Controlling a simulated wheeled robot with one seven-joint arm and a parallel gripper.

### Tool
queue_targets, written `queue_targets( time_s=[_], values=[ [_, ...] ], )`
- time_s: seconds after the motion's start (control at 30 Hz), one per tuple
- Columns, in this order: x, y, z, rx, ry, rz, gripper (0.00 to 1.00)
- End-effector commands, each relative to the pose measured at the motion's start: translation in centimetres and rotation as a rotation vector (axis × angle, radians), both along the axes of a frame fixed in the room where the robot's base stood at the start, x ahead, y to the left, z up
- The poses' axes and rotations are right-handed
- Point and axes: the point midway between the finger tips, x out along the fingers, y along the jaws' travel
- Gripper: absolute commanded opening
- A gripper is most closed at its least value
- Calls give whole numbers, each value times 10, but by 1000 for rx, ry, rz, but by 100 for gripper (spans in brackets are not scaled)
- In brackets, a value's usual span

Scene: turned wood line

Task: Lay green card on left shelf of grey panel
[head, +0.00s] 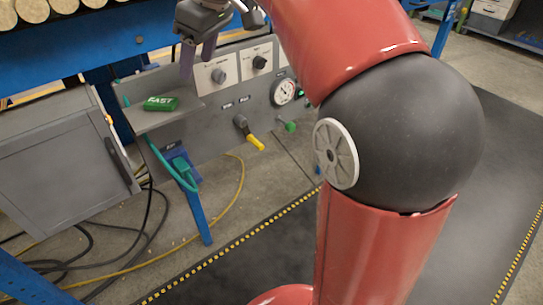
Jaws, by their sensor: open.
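A small green card (161,103) with white lettering lies on the left shelf (187,105) of the grey panel (215,136), in the left part of the head view. It looks flat on the shelf, near its front edge. My gripper (197,67) is above and to the right of the card, in front of the panel's upper part. Its two fingers point down, apart, with nothing between them. My red and black arm hides the panel's right side.
The panel carries knobs (259,62), a gauge (284,92), a yellow-handled lever (254,141) and a green knob (289,126). A grey cabinet (62,155) stands at left. Cables (135,262) lie on the floor. Wood rounds (85,18) lie on a blue beam above.

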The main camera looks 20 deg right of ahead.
Motion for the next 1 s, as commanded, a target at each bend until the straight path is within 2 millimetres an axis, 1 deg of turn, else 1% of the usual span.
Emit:
queue_targets(
  time_s=[0.03,0.17,0.2,0.27,0.3,0.37,0.4,0.5,0.6,0.7,1.0],
  values=[
    [-23,-7,-7,-5,-4,-82,57],
    [-76,-28,-41,-8,-18,-315,57],
    [-92,-34,-54,-7,-24,-383,57],
    [-117,-43,-76,-3,-36,-482,57],
    [-132,-48,-91,1,-46,-543,57],
    [-154,-55,-113,9,-61,-625,57],
    [-167,-59,-128,15,-70,-673,57],
    [-192,-67,-159,31,-90,-767,57],
    [-207,-72,-179,43,-102,-824,57],
    [-213,-74,-189,49,-109,-850,57],
    [-214,-74,-191,50,-106,-854,57]
  ],
)
